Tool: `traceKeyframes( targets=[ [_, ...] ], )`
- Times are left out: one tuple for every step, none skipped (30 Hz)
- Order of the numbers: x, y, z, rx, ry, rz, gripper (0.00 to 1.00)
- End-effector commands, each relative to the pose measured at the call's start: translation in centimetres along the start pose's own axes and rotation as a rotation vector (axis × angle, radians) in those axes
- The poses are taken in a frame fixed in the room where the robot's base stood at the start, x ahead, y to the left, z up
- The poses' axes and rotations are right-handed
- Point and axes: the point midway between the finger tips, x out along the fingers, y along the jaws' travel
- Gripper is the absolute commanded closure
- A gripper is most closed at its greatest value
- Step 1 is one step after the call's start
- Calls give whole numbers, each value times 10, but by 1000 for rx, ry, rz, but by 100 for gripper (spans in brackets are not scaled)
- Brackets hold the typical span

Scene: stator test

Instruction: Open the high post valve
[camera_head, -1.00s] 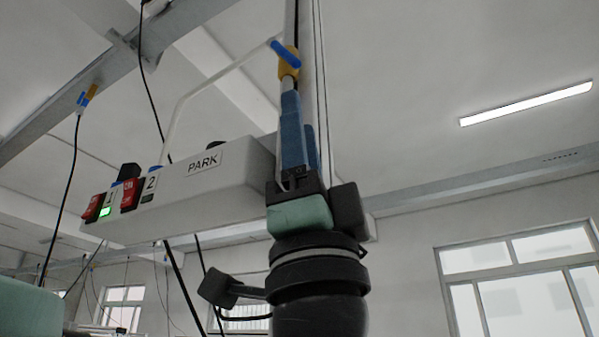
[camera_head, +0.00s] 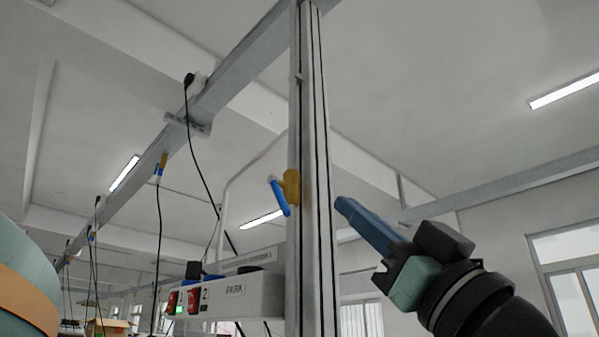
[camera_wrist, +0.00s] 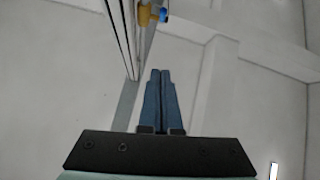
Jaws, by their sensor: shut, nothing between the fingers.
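The post valve has a yellow brass body (camera_head: 291,186) on the tall grey post (camera_head: 316,170) and a blue lever handle (camera_head: 279,197). The handle slants, its lower end toward the post. In the wrist view the yellow body (camera_wrist: 147,17) and part of the blue handle (camera_wrist: 164,16) show at the top edge. My gripper (camera_head: 342,204) is to the right of the post, apart from the valve, its blue fingers pointing up and left. In the wrist view its fingers (camera_wrist: 160,74) lie together with nothing between them.
A white bent tube (camera_head: 226,190) runs behind the post. Another blue-handled valve (camera_head: 160,168) hangs farther left with a cable. Open air lies right of the post.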

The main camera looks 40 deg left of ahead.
Motion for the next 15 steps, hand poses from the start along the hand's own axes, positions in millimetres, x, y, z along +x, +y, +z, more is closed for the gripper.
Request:
traceKeyframes(
  targets=[
    [3, 1, -1, -5, -7, 0, 100],
    [4, 2, -1, -6, -9, -1, 100],
    [7, 2, -1, -6, -10, -2, 100],
    [10, 1, -1, -5, -10, -2, 100],
    [14, 1, -1, -5, -10, -2, 100],
    [20, 1, -2, -4, -10, -3, 100],
    [26, 1, -2, -4, -10, -3, 100],
    [32, 1, -2, -4, -10, -3, 100],
    [40, 1, -3, -2, -10, -3, 100],
    [47, 1, -3, -2, -9, -4, 100],
    [53, 1, -3, -2, -9, -4, 100],
    [62, 1, -4, -2, -8, -3, 100],
    [68, 1, -4, -2, -8, -3, 100],
    [74, 1, -4, -2, -8, -3, 100],
    [82, 1, -4, -2, -8, -3, 100]
  ],
)
